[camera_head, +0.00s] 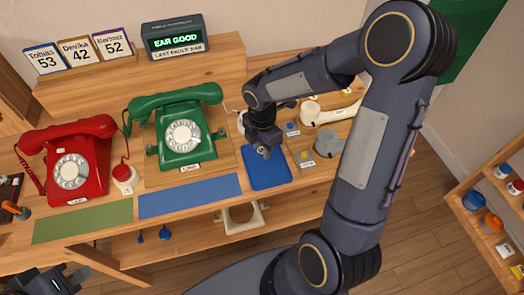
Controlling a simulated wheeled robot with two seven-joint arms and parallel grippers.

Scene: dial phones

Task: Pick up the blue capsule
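A small blue round piece (291,128), which looks like the blue capsule, lies on the wooden table right of the green phone. My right gripper (265,153) points down over the blue square mat (268,176), left of and nearer than that piece. Its fingertips are small and dark, and I cannot tell whether they are open or hold anything. My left gripper (42,282) shows only partly at the bottom left, away from the tabletop objects; its finger state is unclear.
A green dial phone (180,135) and a red dial phone (70,165) stand to the left. A yellow piece (305,155), a grey part (327,143) and a cream handset part (335,113) lie at right. My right arm covers the table's right end. A side shelf (470,228) holds jars.

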